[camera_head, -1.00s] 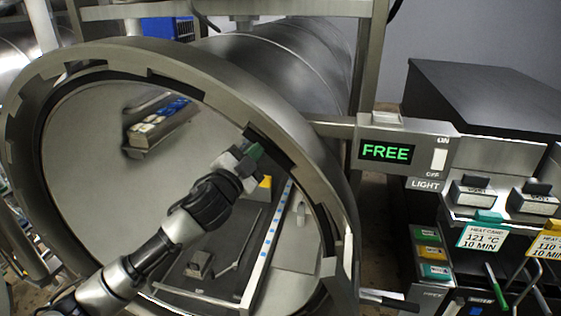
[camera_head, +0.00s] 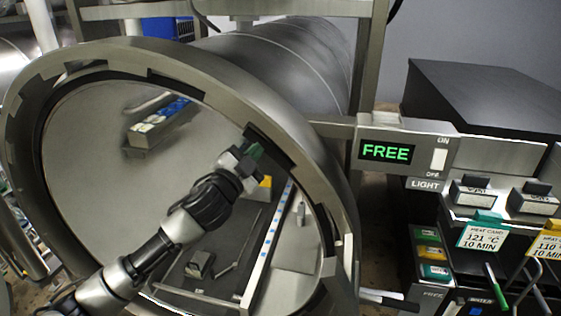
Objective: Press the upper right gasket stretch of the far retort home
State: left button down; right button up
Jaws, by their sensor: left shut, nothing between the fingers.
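The far retort's round steel mouth (camera_head: 212,78) fills the left and middle of the view. A dark gasket line runs inside its rim. The upper right gasket stretch (camera_head: 275,148) shows as a thick black band along the inner edge. My left gripper (camera_head: 251,153) is at the lower left side of this band, its jaws shut with nothing held. A small green patch shows at the fingertips; I cannot tell what it belongs to. I cannot tell whether the fingers touch the gasket or how deep it sits. My right gripper is out of view.
A panel reading FREE (camera_head: 385,152), with a light switch, stands right of the mouth. Heat cards (camera_head: 483,235) and a dark cabinet (camera_head: 480,95) are further right. A small rack with coloured items (camera_head: 160,128) and a rail with blue marks (camera_head: 267,240) show inside the mouth.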

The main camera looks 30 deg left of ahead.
pick_arm(q)
jog(key=shift+w+a, duration=0.25)
jog(key=shift+w, duration=0.8)
jog(key=shift+w+a, duration=0.1)
jog(key=shift+w, duration=0.55)
jog(key=shift+s, duration=0.1)
jog(key=s+d, duration=0.2)
jog(key=s, duration=0.7)
jog(key=shift+s+d, duration=0.15)
jog(key=shift+s, duration=0.2)
jog(key=shift+f, duration=0.1)
